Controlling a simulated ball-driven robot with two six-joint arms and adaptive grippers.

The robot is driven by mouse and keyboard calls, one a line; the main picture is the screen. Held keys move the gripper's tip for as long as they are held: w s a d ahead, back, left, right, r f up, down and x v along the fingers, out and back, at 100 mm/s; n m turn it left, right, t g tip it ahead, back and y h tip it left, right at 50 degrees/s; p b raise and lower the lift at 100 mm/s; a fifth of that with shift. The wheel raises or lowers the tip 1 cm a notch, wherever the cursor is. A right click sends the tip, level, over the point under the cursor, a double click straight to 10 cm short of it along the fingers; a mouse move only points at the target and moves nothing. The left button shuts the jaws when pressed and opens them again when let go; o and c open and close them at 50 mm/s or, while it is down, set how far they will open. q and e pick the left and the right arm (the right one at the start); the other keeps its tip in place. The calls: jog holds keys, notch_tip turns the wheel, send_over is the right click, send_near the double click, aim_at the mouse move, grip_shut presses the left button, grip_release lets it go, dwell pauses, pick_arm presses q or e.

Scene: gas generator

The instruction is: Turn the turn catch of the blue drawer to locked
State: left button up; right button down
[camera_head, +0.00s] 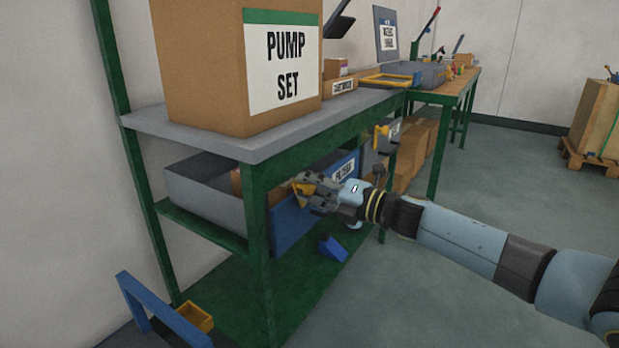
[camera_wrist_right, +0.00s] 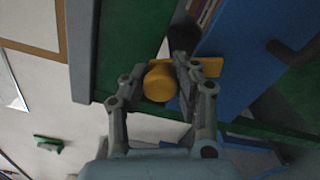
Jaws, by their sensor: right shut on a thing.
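The blue drawer (camera_head: 292,226) sits under the grey worktop of the green bench, with a white label (camera_head: 344,171) on its front. My right gripper (camera_head: 308,190) reaches in from the right and is shut on the catch. In the right wrist view the round yellow knob of the catch (camera_wrist_right: 159,83) lies between the fingertips of my right gripper (camera_wrist_right: 158,80). A yellow plate shows behind the right finger, over the blue front (camera_wrist_right: 232,62). My left gripper is not in view.
A large PUMP SET box (camera_head: 205,65) stands on the worktop above. The green post (camera_head: 258,240) is close to my right gripper. A blue object (camera_head: 333,249) and a yellow bin (camera_head: 194,316) are on the lower shelf.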

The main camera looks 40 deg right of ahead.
jog(key=m+p, duration=0.1)
jog(key=m, duration=0.1)
jog(key=shift+m, duration=0.3)
jog(key=shift+f+m+p, duration=0.15)
jog(key=shift+m+p, duration=0.35)
jog(key=shift+m, duration=0.2)
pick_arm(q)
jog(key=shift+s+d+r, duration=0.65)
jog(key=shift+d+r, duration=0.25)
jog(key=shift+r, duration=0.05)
pick_arm(e)
jog(key=shift+m, duration=0.3)
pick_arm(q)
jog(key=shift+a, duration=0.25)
pick_arm(e)
jog(key=shift+s+d+f, duration=0.1)
jog(key=c, duration=1.2)
grip_release()
jog(key=shift+o, duration=1.1)
jog(key=v, duration=1.2)
